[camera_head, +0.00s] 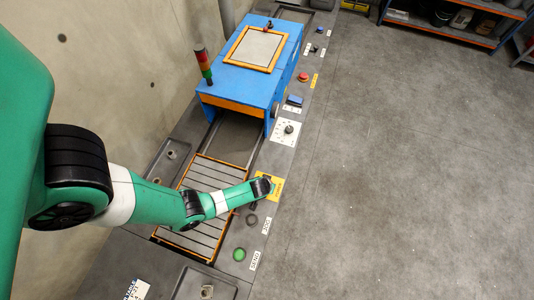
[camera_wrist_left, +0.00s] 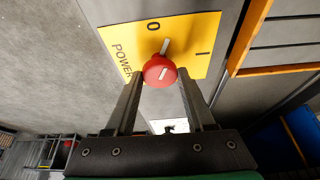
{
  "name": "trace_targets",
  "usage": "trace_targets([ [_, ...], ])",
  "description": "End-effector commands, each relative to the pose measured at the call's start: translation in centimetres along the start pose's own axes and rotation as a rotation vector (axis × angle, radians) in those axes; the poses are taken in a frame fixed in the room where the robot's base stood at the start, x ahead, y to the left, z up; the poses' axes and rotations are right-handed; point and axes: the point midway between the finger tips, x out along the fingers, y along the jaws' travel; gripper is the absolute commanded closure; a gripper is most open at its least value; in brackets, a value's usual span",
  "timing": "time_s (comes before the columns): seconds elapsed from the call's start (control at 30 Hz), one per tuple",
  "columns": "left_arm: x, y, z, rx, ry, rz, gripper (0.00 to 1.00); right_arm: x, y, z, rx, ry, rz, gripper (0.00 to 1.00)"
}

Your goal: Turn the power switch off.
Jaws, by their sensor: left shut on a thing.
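The power switch is a red round knob (camera_wrist_left: 160,71) on a yellow plate (camera_wrist_left: 196,32) marked POWER, 0 and I in the left wrist view. A light grey bar at the knob points up, closer to the 0 than to the I. My left gripper (camera_wrist_left: 160,76) has a finger on each side of the knob and is shut on it. In the head view my left gripper (camera_head: 267,186) is over the yellow plate (camera_head: 272,196), and the knob is hidden there. My right gripper is in neither view.
A green button (camera_head: 239,254) and a dark button (camera_head: 251,219) lie nearer on the same panel strip. Beyond are a white dial plate (camera_head: 283,136), a blue switch (camera_head: 294,100) and a red button (camera_head: 303,76). A roller conveyor (camera_head: 208,200) leads to a blue machine (camera_head: 240,85). Floor at right is clear.

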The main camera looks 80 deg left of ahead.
Motion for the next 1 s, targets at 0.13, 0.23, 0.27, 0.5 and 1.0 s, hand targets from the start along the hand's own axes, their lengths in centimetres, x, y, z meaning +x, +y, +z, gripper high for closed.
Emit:
trace_targets([
  [0.13,0.04,0.15,0.03,-0.117,-0.001,-0.049,1.00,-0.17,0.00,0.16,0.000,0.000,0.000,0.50],
  [0.23,-0.03,0.19,-0.02,-0.191,-0.002,-0.080,1.00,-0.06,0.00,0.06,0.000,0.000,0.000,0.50],
  [0.27,-0.05,0.20,-0.02,-0.212,-0.002,-0.089,1.00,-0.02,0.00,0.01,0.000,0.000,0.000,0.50],
  [0.5,-0.05,0.23,-0.04,-0.340,-0.003,-0.141,1.00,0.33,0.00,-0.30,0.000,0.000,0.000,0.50],
  [1.0,0.08,0.23,0.05,-0.412,-0.004,-0.168,1.00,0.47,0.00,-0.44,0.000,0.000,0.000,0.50],
])
